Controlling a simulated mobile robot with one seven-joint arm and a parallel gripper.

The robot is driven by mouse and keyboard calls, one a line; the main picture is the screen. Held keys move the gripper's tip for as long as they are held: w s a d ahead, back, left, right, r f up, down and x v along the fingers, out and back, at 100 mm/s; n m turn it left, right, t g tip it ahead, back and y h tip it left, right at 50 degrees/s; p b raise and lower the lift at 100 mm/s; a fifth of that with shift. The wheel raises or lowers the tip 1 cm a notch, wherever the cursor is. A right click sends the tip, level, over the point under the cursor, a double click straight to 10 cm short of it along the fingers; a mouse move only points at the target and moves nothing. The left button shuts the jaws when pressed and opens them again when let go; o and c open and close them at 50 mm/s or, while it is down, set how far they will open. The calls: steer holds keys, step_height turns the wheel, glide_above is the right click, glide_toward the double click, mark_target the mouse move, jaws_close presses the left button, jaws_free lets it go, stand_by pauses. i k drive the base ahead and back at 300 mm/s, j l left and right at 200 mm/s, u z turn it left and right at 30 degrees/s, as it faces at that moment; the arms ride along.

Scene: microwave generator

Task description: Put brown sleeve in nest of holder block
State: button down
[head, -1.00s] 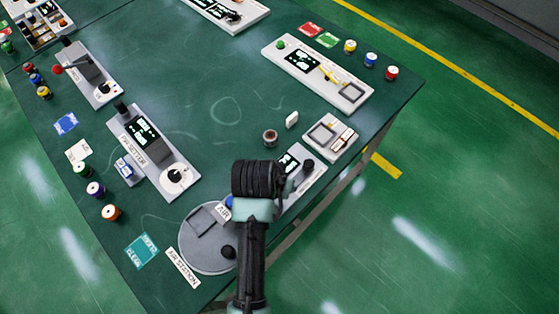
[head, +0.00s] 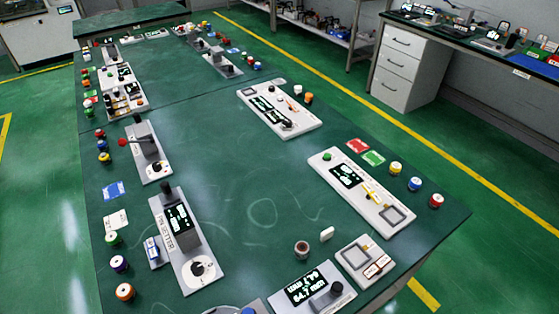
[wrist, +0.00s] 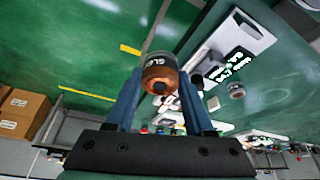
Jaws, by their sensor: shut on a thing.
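My gripper (wrist: 158,98) shows in the wrist view, its two blue fingers shut on a brown sleeve (wrist: 160,80) with a dark centre and a partly readable label. The sleeve is held clear in the air with its round end towards the camera. In the head view my gripper and the held sleeve are out of the picture. A small white block with a square recess (head: 364,260) stands at the table's near right edge and may be the holder block; its label is too small to read.
A grey-brown cylinder (head: 302,248) and a white tab (head: 327,234) stand left of that block. A display unit (head: 312,288) sits in front. A white panel (head: 362,190) with a square frame lies behind. The middle of the green table (head: 262,175) is clear.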

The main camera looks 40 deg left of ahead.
mark_target(355, 257)
steer(key=i+j+u, duration=0.1)
steer(key=i+u, duration=0.25)
steer(key=i, duration=0.25)
steer(key=i+l+u, duration=0.1)
steer(key=i+u, duration=0.3)
steer(key=i, duration=0.2)
steer(key=j+u, duration=0.1)
steer(key=j, duration=0.25)
steer(key=i+j+u, duration=0.15)
steer(key=j, duration=0.2)
steer(key=j+u, duration=0.1)
steer(key=j, duration=0.25)
steer(key=i, duration=0.05)
